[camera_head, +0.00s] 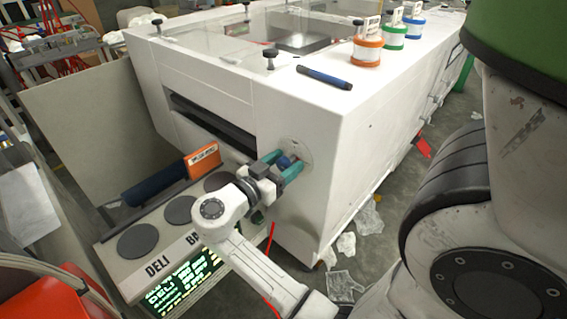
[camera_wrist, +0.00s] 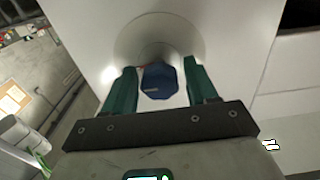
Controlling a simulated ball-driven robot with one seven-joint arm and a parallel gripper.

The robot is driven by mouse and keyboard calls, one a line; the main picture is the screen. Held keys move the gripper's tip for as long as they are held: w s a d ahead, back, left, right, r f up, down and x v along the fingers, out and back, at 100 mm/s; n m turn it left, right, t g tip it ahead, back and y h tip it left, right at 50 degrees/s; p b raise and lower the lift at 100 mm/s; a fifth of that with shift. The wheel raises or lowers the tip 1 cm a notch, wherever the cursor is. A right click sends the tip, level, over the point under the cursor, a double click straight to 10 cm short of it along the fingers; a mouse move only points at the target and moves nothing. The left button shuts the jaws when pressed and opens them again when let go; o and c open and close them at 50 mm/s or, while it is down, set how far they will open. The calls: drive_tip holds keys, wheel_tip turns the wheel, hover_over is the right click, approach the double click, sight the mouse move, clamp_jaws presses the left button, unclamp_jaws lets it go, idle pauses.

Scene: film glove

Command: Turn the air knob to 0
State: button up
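The air knob (camera_wrist: 159,83) is dark blue and faceted, with a small pale mark on its face. It sits on a round metal dial plate (camera_head: 294,151) on the side of the white machine (camera_head: 330,130). In the head view the blue knob (camera_head: 284,161) shows between my gripper's fingers. My gripper (camera_wrist: 158,85) has two green fingers, one on each side of the knob, and is open. In the wrist view there appear to be slim gaps between the fingers and the knob. The scale numbers on the dial cannot be read.
A control panel (camera_head: 119,270) with grey round pads and a green-lit display lies left of my arm. An orange-ended dark roll (camera_head: 160,183) lies above it. Plastic scraps (camera_head: 341,283) litter the floor.

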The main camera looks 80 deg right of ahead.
drive_tip(key=c, duration=0.9)
drive_tip(key=shift+n, duration=0.4)
drive_tip(key=n+p, duration=0.1)
drive_tip(key=n, duration=0.3)
drive_tip(key=shift+r, duration=0.1)
drive_tip(key=n+p, duration=0.2)
drive_tip(key=n, duration=0.3)
drive_tip(key=shift+w+r, duration=0.1)
drive_tip(key=n+p, duration=0.3)
drive_tip(key=n, duration=0.2)
drive_tip(key=shift+p, duration=0.4)
drive_tip(key=shift+f+n+p, duration=0.2)
drive_tip(key=shift+n+p, duration=0.75)
drive_tip(key=shift+n, duration=0.65)
